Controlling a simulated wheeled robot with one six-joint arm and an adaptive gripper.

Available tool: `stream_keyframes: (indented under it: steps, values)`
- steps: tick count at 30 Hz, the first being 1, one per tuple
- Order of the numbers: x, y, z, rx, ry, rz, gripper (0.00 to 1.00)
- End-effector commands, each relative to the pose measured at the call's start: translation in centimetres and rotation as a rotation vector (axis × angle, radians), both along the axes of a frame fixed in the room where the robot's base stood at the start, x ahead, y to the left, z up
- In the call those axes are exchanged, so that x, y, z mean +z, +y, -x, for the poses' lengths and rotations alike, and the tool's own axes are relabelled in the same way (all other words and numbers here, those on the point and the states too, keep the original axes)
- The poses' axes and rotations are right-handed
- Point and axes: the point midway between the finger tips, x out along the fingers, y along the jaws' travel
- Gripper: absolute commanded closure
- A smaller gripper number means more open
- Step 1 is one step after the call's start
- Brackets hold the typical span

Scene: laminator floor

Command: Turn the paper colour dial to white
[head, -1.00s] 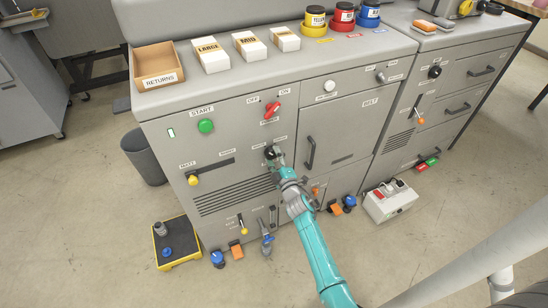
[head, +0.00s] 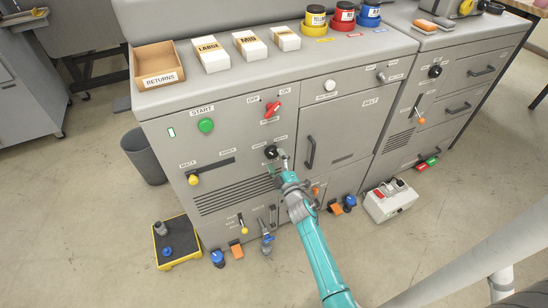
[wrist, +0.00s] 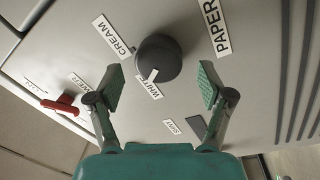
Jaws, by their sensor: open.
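The paper colour dial (wrist: 158,58) is a round black knob on the grey cabinet front, and it also shows in the head view (head: 270,152). In the wrist view its pale pointer mark faces the WHITE label (wrist: 150,88). The CREAM label (wrist: 111,36) is to its upper left and the PAPER label (wrist: 216,27) to its upper right. My gripper (wrist: 163,84) is open and empty, its two green-padded fingers spread below the dial in the picture, apart from it. In the head view my gripper (head: 283,160) is just right of the dial.
A red lever switch (head: 271,110) is above the dial, and it shows at left in the wrist view (wrist: 61,105). A green start button (head: 206,125) and a yellow-knobbed slider (head: 193,180) are to the left. A belt door (head: 345,125) is to the right.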

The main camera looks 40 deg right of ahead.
Motion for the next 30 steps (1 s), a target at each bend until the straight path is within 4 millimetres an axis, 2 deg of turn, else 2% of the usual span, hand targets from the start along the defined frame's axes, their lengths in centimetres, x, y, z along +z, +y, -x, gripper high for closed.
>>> stream_keyframes:
  steps: [9, 15, 21, 30]
  values:
    - [-0.7, 1.8, 5.8, -0.002, 0.003, -0.001, 0.2]
    - [-0.8, 2.7, 8.3, 0.0, 0.001, 0.001, 0.2]
    - [-0.8, 3.1, 9.4, 0.0, 0.001, 0.001, 0.2]
    - [-0.9, 3.1, 9.5, 0.0, 0.0, 0.001, 0.2]
